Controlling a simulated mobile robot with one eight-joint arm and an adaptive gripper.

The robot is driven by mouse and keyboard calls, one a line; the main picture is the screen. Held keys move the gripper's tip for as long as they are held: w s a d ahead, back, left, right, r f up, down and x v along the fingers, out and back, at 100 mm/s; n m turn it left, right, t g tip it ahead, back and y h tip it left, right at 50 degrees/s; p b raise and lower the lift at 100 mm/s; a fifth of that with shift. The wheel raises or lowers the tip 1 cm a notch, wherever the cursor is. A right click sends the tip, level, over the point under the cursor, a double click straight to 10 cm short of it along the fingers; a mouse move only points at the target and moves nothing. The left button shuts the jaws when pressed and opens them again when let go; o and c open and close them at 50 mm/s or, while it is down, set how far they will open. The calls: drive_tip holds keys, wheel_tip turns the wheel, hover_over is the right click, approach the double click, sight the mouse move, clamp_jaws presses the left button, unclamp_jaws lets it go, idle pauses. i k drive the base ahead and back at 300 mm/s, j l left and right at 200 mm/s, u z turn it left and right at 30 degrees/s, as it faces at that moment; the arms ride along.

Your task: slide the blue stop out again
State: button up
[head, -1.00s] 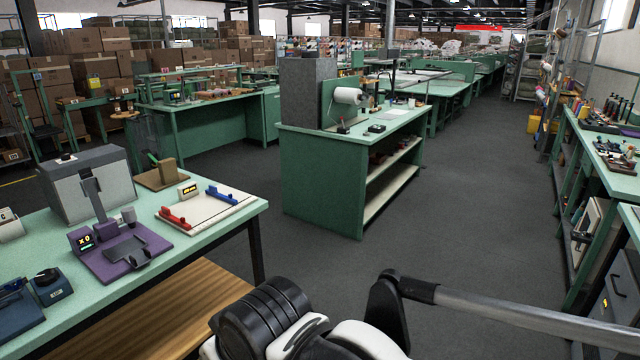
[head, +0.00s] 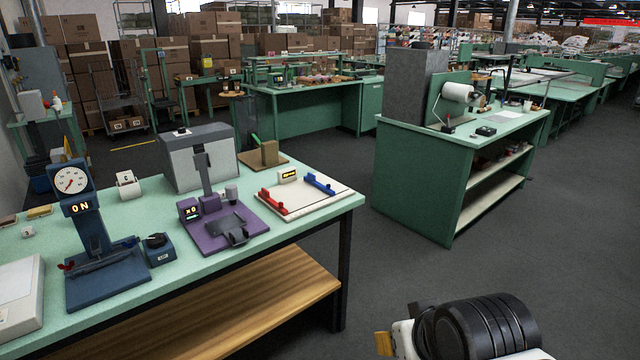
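The blue stop (head: 319,184) lies on the right part of a pale flat board (head: 303,207) near the right end of the green-topped bench. A red stop (head: 273,201) lies on the left part of the same board. A small block with a lit display (head: 288,176) stands at the board's back edge, between the stops. My gripper is not in view; only a black and white part of my arm shows at the bottom right, well apart from the board.
On the bench (head: 190,250), a purple device (head: 222,230) stands left of the board and a blue dial stand (head: 90,240) farther left. Open floor lies between the bench and the green cabinet (head: 410,190).

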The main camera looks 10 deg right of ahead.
sight(311, 179)
drive_tip(key=i+l, duration=0.15)
drive_tip(key=i, duration=0.55)
drive_tip(key=i+l+z, duration=0.1)
drive_tip(key=i, duration=0.6)
drive_tip(key=i+l, duration=0.2)
drive_tip(key=i, duration=0.5)
